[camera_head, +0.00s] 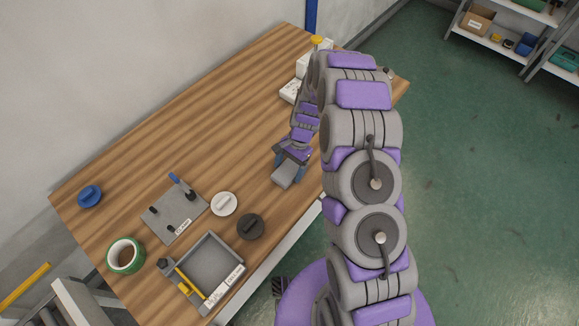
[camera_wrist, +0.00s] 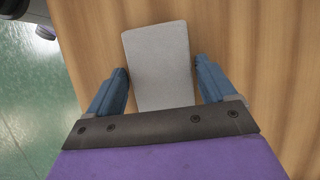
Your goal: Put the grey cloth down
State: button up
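The grey cloth (camera_wrist: 158,60) looks like a flat, pale grey block with rounded corners. In the head view the cloth (camera_head: 285,176) is below my gripper (camera_head: 291,160), over the front part of the wooden table (camera_head: 180,110). Whether its underside touches the table is hidden.
A grey tray (camera_head: 210,262), a grey plate with pegs (camera_head: 174,212), a white disc (camera_head: 224,204), a dark disc (camera_head: 250,227), a green tape roll (camera_head: 125,256) and a blue disc (camera_head: 89,196) are on the left. White boxes (camera_head: 291,92) stand behind my arm. The table's middle is clear.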

jog(key=shift+o, duration=0.6)
jog(key=shift+a, duration=0.1)
jog(key=shift+o, duration=0.3)
jog(key=shift+a, duration=0.45)
jog(key=shift+w+d+r, duration=0.1)
jog(key=shift+d+r, duration=0.1)
jog(key=shift+r, duration=0.05)
jog(key=p+v, duration=0.2)
jog(key=v, duration=0.9)
jog(key=shift+d+r+p, duration=0.15)
jog(key=shift+r+p, duration=0.15)
jog(key=s+d+r+n+h, duration=0.15)
jog(key=s+r+n, duration=0.35)
jog(key=s+r, duration=1.1)
jog(key=s+d+r+n+h, duration=0.1)
jog(key=s+r, duration=0.3)
jog(key=s, duration=0.6)
jog(key=s+d+r+n+t, duration=0.1)
jog(key=s+d+r+n, duration=0.2)
jog(key=s, duration=0.6)
jog(key=shift+s+d+r+h, duration=0.35)
jog(key=shift+s+d+r, duration=0.05)
jog(key=shift+r, duration=0.05)
